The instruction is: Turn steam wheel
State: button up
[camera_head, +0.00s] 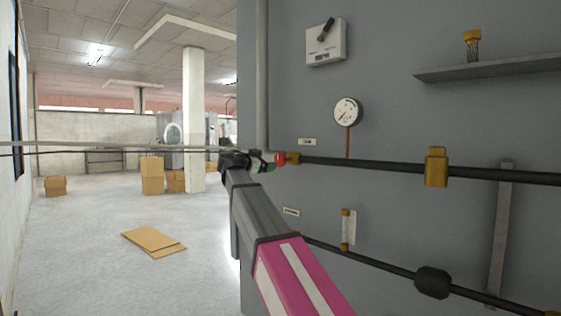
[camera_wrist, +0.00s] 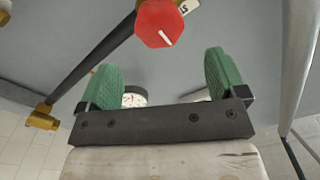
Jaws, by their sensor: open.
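The steam wheel is a small red knob (camera_head: 281,159) at the end of a black pipe with a brass fitting on the grey wall. My gripper (camera_head: 267,162) is right at the knob in the head view, reaching in from the left. In the wrist view my gripper (camera_wrist: 161,62) is open, its two green fingers apart. The knob lies past the fingertips, roughly centred between them, and no finger visibly touches it.
A round gauge (camera_head: 348,111) and a switch box (camera_head: 326,42) are on the wall above. The black pipe (camera_head: 380,165) carries a brass valve (camera_head: 436,167). A lower pipe and a shelf (camera_head: 490,68) stick out. Cardboard boxes (camera_head: 152,175) stand on open floor at left.

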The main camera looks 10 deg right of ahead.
aim_at(278, 159)
jog(key=x, duration=0.9)
jog(key=c, duration=0.9)
